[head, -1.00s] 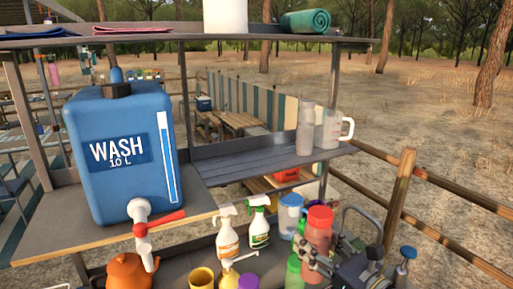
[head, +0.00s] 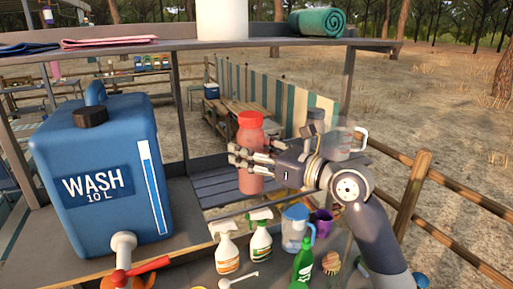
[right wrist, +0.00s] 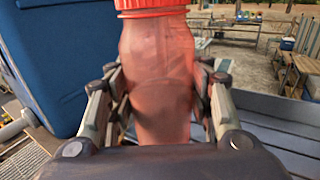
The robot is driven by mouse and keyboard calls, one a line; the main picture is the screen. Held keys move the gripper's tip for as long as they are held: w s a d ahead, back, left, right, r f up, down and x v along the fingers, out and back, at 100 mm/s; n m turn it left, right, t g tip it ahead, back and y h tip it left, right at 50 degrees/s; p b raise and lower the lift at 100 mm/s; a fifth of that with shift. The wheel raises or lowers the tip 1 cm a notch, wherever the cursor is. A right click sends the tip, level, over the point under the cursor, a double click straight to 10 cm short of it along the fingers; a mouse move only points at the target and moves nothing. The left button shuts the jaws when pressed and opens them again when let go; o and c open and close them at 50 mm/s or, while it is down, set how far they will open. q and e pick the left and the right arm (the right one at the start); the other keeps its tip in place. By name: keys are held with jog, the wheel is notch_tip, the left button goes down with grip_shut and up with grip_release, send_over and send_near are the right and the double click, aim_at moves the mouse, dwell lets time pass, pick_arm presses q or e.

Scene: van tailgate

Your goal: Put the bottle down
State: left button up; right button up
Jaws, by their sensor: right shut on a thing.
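The bottle (head: 250,183) is translucent red with a red lid. It is upright in the head view, in front of the slatted grey shelf (head: 215,188). My right gripper (head: 245,160) is shut around its middle, with fingers on both sides. In the right wrist view the bottle (right wrist: 158,50) fills the space between the fingers, lid at the top edge. Its base is hidden in the wrist view, and I cannot tell whether it touches the shelf. My left gripper is not in view.
The blue wash tank (head: 100,170) stands left of the bottle. A clear jug (head: 358,140) stands behind my right arm. Spray bottles (head: 227,248), a green bottle (head: 303,260) and a blue-lidded pitcher (head: 295,228) stand below. The shelf's left part looks clear.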

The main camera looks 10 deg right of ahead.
jog(key=w+d+f+p, duration=0.3)
jog(key=w+f, duration=0.1)
jog(key=w, duration=0.6)
jog(key=shift+w+f+p, duration=0.25)
jog(key=shift+w+p, duration=0.05)
jog(key=shift+w, duration=0.1)
jog(key=shift+f, duration=0.1)
jog(key=o, duration=1.3)
jog(key=shift+f, duration=0.15)
jog(key=shift+d, duration=0.15)
